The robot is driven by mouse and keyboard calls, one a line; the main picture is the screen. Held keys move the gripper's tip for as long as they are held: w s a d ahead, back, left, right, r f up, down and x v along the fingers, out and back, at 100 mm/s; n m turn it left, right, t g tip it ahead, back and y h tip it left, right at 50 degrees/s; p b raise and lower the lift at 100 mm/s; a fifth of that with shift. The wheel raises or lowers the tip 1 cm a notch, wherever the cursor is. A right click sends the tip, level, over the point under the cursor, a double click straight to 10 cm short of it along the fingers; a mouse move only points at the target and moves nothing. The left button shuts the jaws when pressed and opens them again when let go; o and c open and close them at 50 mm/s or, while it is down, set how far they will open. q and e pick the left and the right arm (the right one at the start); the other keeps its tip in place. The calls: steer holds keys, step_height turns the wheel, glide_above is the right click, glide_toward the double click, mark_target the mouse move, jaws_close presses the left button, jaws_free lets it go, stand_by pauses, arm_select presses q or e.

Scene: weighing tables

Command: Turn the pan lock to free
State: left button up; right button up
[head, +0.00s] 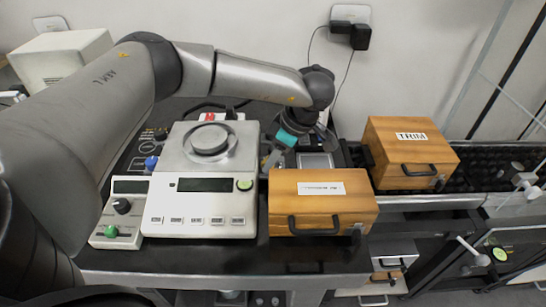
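A balance (201,217) with a round pan (210,140) stands on the dark table. No part is clearly readable as the pan lock. A blue knob (151,163) sits on a dark labelled panel left of the balance. A grey box beside the balance carries a black knob (122,206) and a green knob (110,231). My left arm reaches over the back of the balance, and my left gripper (276,152) points down just right of it, near a teal part. Its fingers are small and partly hidden, so their opening is unclear. My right gripper is out of view.
A wooden box (321,216) with a black handle stands right of the balance, close to my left gripper. A second wooden box marked TRIM (408,163) stands behind it to the right. A small red-and-white item (209,116) is behind the pan. The table's front edge is mostly clear.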

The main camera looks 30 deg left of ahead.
arm_select(q)
jaws_close()
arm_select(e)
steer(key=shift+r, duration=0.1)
arm_select(q)
steer(key=shift+s+r+m+p, duration=0.1)
steer(key=shift+m+p, duration=0.45)
steer(key=shift+m, duration=0.15)
steer(key=shift+t, duration=0.3)
steer(key=o, duration=0.6)
jaws_free()
steer(key=shift+c, duration=0.2)
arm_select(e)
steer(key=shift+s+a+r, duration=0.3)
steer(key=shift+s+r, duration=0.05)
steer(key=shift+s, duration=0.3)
